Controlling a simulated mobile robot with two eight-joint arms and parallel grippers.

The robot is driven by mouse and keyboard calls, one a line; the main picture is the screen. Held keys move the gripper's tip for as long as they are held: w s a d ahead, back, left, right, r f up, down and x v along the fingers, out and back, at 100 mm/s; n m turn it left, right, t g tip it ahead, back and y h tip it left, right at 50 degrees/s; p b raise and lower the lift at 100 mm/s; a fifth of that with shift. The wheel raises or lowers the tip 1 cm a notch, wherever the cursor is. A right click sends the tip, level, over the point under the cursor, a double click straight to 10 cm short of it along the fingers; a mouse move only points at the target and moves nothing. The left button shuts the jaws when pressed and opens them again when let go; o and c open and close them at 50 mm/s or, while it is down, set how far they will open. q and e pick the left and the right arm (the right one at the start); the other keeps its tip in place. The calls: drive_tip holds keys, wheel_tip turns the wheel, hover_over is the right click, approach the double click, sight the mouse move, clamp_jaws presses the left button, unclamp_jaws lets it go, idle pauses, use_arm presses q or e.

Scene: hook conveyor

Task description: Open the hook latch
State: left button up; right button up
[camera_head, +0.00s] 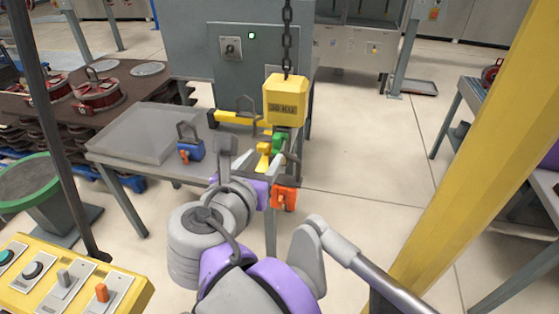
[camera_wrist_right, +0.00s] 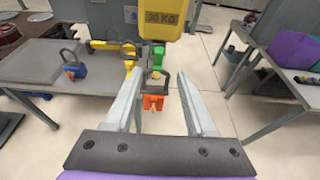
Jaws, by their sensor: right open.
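A yellow hook block (camera_head: 285,101) marked 30 KG hangs from a dark chain (camera_head: 287,38); its lower part also shows in the right wrist view (camera_wrist_right: 161,18). My right gripper (camera_head: 254,168) is below the hook block. In the right wrist view its jaws (camera_wrist_right: 158,92) are apart, and the orange block (camera_wrist_right: 153,102) shows between them, beyond the fingers. I cannot tell whether anything is touched. My left gripper is not in view.
A grey table (camera_head: 112,156) at the left bears a blue block (camera_head: 190,151) with a dark loop. A grey cabinet (camera_head: 213,63) stands behind. A yellow post (camera_head: 475,150) rises at the right, and a yellow control panel (camera_head: 50,292) is at the lower left. Floor right of the hook block is clear.

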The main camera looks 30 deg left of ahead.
sight(276, 142)
drive_tip(key=b+x, duration=0.2)
drive_tip(key=x, duration=0.4)
drive_tip(key=shift+w+a+f, duration=0.15)
drive_tip(key=shift+w+f, duration=0.15)
drive_tip(key=x, duration=0.2)
drive_tip(key=shift+w, duration=0.35)
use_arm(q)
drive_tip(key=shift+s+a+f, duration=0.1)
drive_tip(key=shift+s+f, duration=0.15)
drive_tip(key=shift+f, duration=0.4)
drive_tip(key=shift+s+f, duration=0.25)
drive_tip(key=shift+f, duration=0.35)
use_arm(e)
drive_tip(key=shift+w+a+f, duration=0.2)
drive_tip(key=shift+w, duration=0.45)
drive_tip(key=shift+c, duration=0.2)
clamp_jaws()
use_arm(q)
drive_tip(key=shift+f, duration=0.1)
use_arm(e)
drive_tip(key=shift+f, duration=0.15)
